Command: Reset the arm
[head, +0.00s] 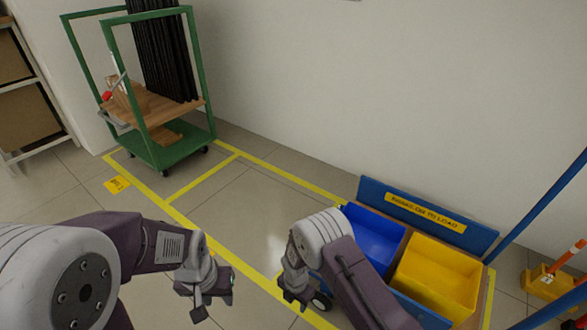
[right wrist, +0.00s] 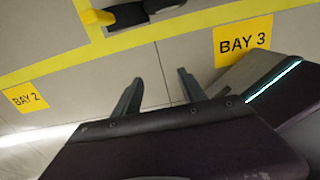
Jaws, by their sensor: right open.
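My left gripper (head: 205,298) hangs over the floor near the bottom middle of the head view. Its fingers are small and partly turned away, so its opening is unclear. My right gripper (head: 296,297) is to its right, close to the cart with the bins. In the right wrist view, my right gripper (right wrist: 159,86) has two fingers apart with only floor between them. Neither arm touches anything that I can see.
A blue bin (head: 373,238) and a yellow bin (head: 436,277) sit in a low cart at right. A green trolley (head: 176,150) carrying dark upright lengths stands back left. Yellow tape (head: 205,178) marks floor bays. A Bay 3 label (right wrist: 243,41) shows.

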